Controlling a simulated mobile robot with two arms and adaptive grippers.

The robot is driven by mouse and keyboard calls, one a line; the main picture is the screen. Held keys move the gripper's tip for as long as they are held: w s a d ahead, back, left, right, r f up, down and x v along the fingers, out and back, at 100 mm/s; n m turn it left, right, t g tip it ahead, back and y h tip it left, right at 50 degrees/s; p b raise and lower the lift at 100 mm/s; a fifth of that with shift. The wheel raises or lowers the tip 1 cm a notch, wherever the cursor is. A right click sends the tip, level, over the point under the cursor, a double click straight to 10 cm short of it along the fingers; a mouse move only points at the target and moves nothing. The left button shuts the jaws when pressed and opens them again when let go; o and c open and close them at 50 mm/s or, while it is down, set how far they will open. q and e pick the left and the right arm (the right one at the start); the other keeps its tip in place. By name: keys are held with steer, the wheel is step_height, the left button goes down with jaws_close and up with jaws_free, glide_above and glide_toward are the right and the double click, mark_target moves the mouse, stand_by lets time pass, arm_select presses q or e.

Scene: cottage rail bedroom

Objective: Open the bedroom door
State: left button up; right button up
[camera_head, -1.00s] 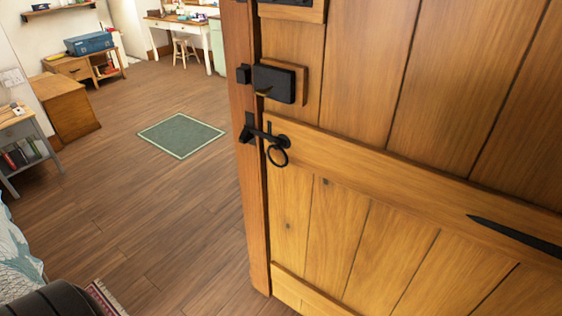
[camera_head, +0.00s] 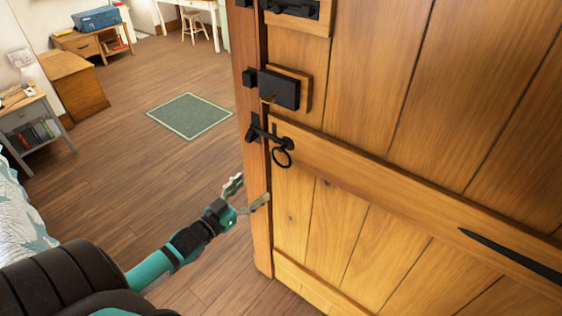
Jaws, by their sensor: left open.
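The bedroom door (camera_head: 380,120) is a plank wooden door filling the right half of the head view. It stands ajar, with the room visible past its left edge. A black latch with a ring handle (camera_head: 282,157) sits near that edge, below a black box lock (camera_head: 280,90). My left gripper (camera_head: 248,192) is open and empty, low beside the door's free edge and below the latch. One finger overlaps the edge in the picture; I cannot tell whether it touches. My right gripper is out of view.
A green rug (camera_head: 190,115) lies on the open wooden floor (camera_head: 120,185). A bed (camera_head: 20,225) is at the left edge. A grey side table (camera_head: 35,125) and a wooden cabinet (camera_head: 78,90) stand along the left side.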

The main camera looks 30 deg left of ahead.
mark_target(281, 165)
arm_select(q)
steer(key=w, duration=0.4)
steer(key=w+p, duration=0.1)
steer(key=w, duration=0.4)
steer(key=w+d+p, duration=0.1)
steer(key=w, duration=0.3)
steer(key=shift+w, duration=0.4)
steer(key=shift+c, duration=0.4)
